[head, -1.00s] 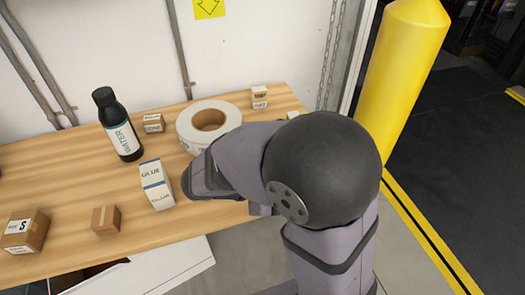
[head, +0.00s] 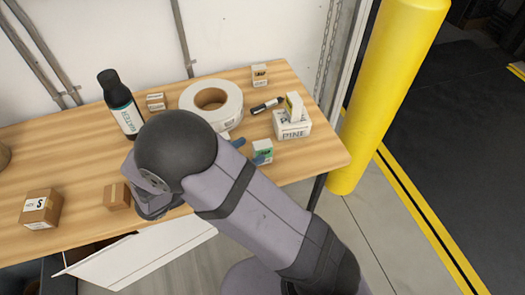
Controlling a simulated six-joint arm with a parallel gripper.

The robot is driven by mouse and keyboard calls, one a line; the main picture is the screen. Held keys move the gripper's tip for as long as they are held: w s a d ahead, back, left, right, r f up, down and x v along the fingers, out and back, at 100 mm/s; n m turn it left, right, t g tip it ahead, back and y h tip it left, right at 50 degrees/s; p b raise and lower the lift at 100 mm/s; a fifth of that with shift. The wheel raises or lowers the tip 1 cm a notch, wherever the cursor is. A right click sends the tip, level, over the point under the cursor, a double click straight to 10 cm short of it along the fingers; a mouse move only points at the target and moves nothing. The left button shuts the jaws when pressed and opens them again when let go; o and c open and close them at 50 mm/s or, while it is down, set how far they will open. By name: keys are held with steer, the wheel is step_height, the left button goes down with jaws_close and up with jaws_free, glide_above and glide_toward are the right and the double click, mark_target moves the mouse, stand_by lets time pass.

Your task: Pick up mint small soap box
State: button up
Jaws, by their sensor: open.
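A small white box with a mint-green patch on its front (head: 263,152), which looks like the mint soap box, stands near the front right of the wooden table. Its print is too small to read. It is just right of my arm and in front of the white PINE box. My arm crosses the table from the lower right, with its dark round joint left of the small box. My gripper's fingers do not show; the arm seems to hide them. I cannot tell how far they are from the box.
The wooden table (head: 75,155) holds a white tape roll (head: 232,98), a dark marker (head: 267,105), the PINE box with a white piece on top (head: 292,126), a dark water bottle (head: 122,104), small cartons (head: 40,208) and another small box (head: 260,76). A yellow post (head: 385,95) stands right.

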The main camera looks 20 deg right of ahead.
mark_target(255, 151)
steer(key=shift+s+x, duration=0.15)
steer(key=shift+x, duration=1.35)
steer(key=shift+s+x, duration=0.1)
steer(key=shift+x, duration=1.4)
steer(key=shift+f, duration=0.15)
steer(key=c, duration=1.3)
